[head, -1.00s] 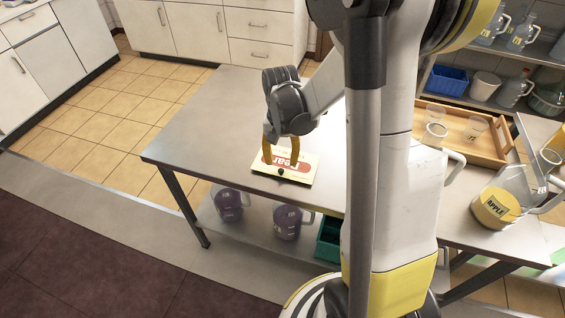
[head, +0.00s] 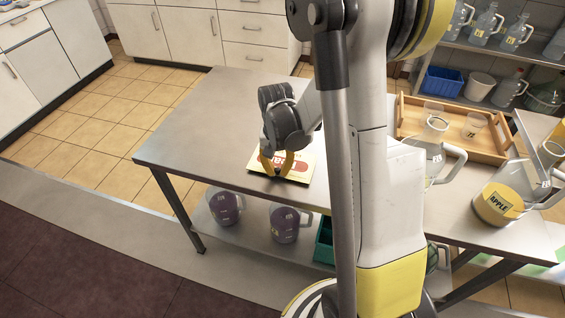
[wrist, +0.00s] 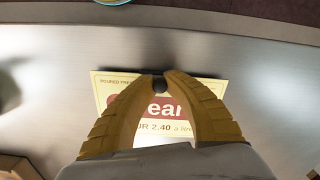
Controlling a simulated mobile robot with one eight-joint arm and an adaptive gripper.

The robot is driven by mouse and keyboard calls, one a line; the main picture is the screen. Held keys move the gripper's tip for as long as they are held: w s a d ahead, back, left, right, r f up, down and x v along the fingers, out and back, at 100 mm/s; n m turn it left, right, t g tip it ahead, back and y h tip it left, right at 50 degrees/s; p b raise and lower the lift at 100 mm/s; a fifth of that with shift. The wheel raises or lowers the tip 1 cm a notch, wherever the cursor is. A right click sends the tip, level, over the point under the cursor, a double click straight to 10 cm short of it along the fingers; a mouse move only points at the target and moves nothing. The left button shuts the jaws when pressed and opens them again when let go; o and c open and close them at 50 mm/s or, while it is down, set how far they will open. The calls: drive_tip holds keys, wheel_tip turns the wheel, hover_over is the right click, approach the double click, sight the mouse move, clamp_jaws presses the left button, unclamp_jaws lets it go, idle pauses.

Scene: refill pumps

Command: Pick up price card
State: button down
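The price card (head: 303,171) is a cream card with a red label and "Pear" lettering. It lies on the metal table near its front edge. In the wrist view the card (wrist: 122,88) shows "2.40" and part of its lettering, with its middle hidden behind my fingers. A small black knob (wrist: 158,85) stands on the card. My gripper (head: 276,180) is over the card with its yellow fingers drawn together. In the wrist view my gripper (wrist: 160,82) has its fingertips on either side of the knob, closed on it.
The metal table (head: 205,125) is bare left of the card. A wooden tray (head: 465,143) with clear cups, and jugs including a yellow "APPLE" jug (head: 495,206), stand to the right. Purple jugs (head: 285,224) and a green crate (head: 324,240) are on the lower shelf.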

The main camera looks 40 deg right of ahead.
drive_tip(key=shift+r, duration=0.1)
wheel_tip(320, 180, up, 5)
drive_tip(key=p, duration=0.2)
drive_tip(key=shift+f+p, duration=0.2)
drive_tip(key=shift+p, duration=0.1)
drive_tip(key=s+d+r+p, duration=0.4)
drive_tip(key=d+r+p, duration=0.3)
drive_tip(key=d+r, duration=0.4)
drive_tip(key=shift+r, duration=0.15)
idle(0.6)
